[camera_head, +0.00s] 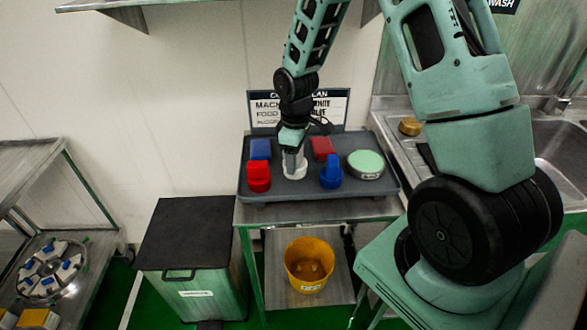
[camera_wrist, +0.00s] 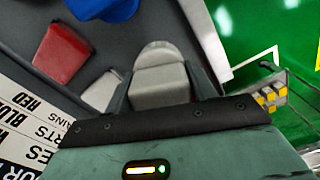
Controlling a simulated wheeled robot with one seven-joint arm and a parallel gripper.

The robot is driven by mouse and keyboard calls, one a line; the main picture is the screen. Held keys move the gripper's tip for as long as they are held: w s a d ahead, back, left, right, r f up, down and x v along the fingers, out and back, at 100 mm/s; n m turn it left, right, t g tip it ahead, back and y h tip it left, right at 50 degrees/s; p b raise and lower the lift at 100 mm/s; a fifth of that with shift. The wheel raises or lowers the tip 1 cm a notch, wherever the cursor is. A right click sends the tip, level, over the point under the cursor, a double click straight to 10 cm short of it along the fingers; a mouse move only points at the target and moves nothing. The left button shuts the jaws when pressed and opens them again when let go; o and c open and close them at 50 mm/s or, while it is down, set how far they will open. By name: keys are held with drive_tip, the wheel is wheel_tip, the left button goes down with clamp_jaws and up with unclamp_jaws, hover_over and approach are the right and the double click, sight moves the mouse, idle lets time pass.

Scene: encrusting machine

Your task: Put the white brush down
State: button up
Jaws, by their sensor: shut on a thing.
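The white brush (camera_head: 296,171) is in my gripper (camera_head: 294,155), upright over the middle of the grey tray (camera_head: 318,194). I cannot tell whether its base touches the tray. In the wrist view the white brush (camera_wrist: 158,72) sits between the two fingers of my gripper (camera_wrist: 162,88), which are shut on it. The fingers and wrist hide part of it in both views. A red brush (camera_head: 259,178) stands to its left and a blue brush (camera_head: 331,173) to its right on the tray.
Behind are a blue block (camera_head: 260,149) and a red block (camera_head: 323,146); a pale block (camera_wrist: 101,91) shows in the wrist view. A round green-topped item (camera_head: 366,163) is at right. A sign (camera_head: 264,109) stands behind the tray. A yellow bucket (camera_head: 309,262) is below.

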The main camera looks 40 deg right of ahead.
drive_tip(key=shift+f, duration=2.05)
drive_tip(key=shift+f, duration=0.15)
drive_tip(key=o, duration=1.2)
wheel_tip(320, 180, up, 12)
drive_tip(key=shift+r+b, duration=0.1)
drive_tip(key=shift+b, duration=0.6)
drive_tip(key=s+a+r, duration=0.3)
drive_tip(key=s+a, duration=0.1)
drive_tip(key=a, duration=0.7)
drive_tip(key=shift+n+y, duration=0.3)
drive_tip(key=shift+n, duration=0.3)
drive_tip(key=s+a+r, duration=0.1)
drive_tip(key=s+a, duration=0.3)
drive_tip(key=s, duration=0.2)
drive_tip(key=s+a+r, duration=0.1)
drive_tip(key=s+a, duration=0.4)
drive_tip(key=s, duration=0.2)
drive_tip(key=s+a+r, duration=0.1)
drive_tip(key=s+a, duration=0.3)
drive_tip(key=s, duration=0.3)
drive_tip(key=shift+s+a, duration=0.1)
drive_tip(key=shift+a, duration=0.15)
